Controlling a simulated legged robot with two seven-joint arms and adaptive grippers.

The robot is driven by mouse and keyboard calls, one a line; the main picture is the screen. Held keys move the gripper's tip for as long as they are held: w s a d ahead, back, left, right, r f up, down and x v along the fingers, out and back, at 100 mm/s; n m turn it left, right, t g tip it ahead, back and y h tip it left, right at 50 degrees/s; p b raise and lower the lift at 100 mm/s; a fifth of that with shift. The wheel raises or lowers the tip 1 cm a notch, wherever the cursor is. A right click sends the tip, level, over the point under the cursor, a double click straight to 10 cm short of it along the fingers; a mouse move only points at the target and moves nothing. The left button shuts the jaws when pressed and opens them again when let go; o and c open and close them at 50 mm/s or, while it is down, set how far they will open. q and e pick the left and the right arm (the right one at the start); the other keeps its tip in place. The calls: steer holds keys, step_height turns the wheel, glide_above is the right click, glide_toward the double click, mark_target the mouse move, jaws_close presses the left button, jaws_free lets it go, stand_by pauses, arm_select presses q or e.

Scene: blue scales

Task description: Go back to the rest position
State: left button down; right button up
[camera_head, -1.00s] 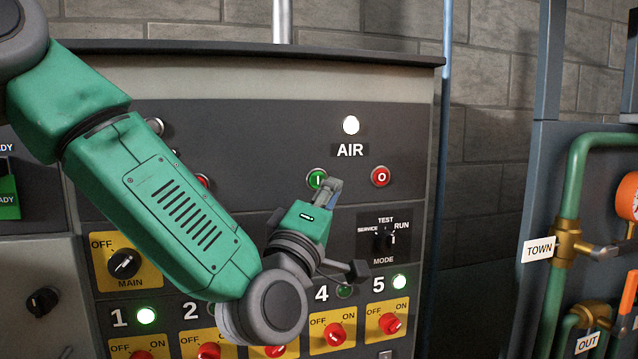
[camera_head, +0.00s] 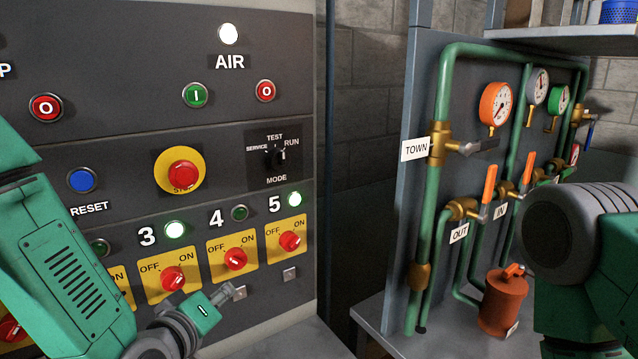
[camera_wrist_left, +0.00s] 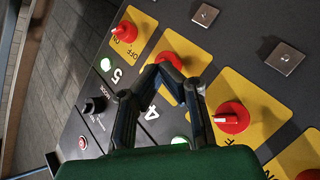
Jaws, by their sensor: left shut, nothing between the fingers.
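My left arm comes in low from the left in the head view. My left gripper (camera_head: 232,291) is in front of the grey control panel (camera_head: 120,140), low, just below the number 4 rotary switch (camera_head: 235,259). In the left wrist view the left gripper (camera_wrist_left: 172,70) is shut with its fingertips together and empty. A red knob on a yellow plate (camera_wrist_left: 168,61) shows right behind the tips; whether they touch it I cannot tell. My right arm shows at the right edge of the head view, but its gripper is out of view.
The green I button (camera_head: 195,95) and red O button (camera_head: 265,91) sit under the lit AIR lamp (camera_head: 229,34). A yellow-ringed red stop button (camera_head: 183,174) is mid-panel. At right stand green pipes (camera_head: 437,90) with gauges and an orange-brown container (camera_head: 505,300).

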arm_select(q)
steer(key=s+a+f+m+g+y+b, duration=0.1)
steer(key=s+a+f+m+g+b, duration=0.2)
steer(key=s+f, duration=0.6)
steer(key=s+a+f+m+g+y+b, duration=0.15)
steer(key=s+f+g, duration=0.35)
steer(key=f, duration=0.7)
steer(key=s+a+f+m+g+b, duration=0.1)
steer(key=s+a+f+g, duration=0.2)
steer(key=s+f, duration=0.65)
arm_select(e)
step_height(320, 180, down, 8)
steer(key=b, duration=0.1)
steer(key=shift+b, duration=0.3)
steer(key=shift+r, duration=0.15)
steer(key=shift+c, duration=0.7)
arm_select(q)
steer(key=s+a+f+m+g, duration=0.2)
steer(key=s+a+f+g, duration=0.1)
steer(key=s, duration=0.6)
step_height(320, 180, down, 3)
steer(key=shift+a+r+y, duration=0.1)
steer(key=shift+a+y, duration=0.35)
steer(key=shift+a, duration=0.3)
